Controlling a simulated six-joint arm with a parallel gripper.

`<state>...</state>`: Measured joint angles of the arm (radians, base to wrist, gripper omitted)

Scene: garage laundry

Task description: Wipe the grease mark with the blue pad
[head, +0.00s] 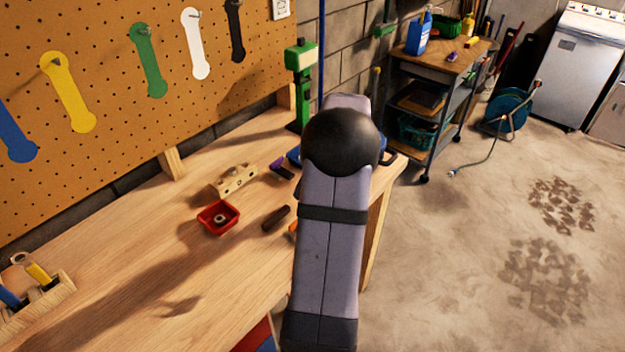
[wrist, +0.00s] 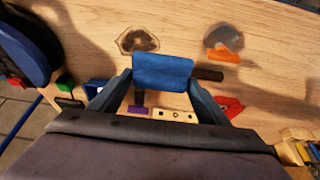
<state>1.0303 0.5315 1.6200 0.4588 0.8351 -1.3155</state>
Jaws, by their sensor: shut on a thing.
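The blue pad (wrist: 163,70) is between the two fingers of my gripper (wrist: 162,80) in the wrist view, and the gripper is shut on it. A dark brown, ring-edged mark (wrist: 138,40) is on the wooden bench top, just beyond the pad's upper left edge in the picture. A separate grey mark (wrist: 226,37) lies to its right. I cannot tell for certain which one is the grease, or whether the pad touches the wood. In the head view my arm hides the gripper, the pad and both marks.
The bench (head: 130,265) holds a red tray (head: 218,217), a drilled wooden block (head: 233,180), a dark handle (head: 275,218) and a purple-topped item (head: 282,168). An orange thing (wrist: 222,55) lies by the grey mark. A green post (head: 303,85) stands behind my arm.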

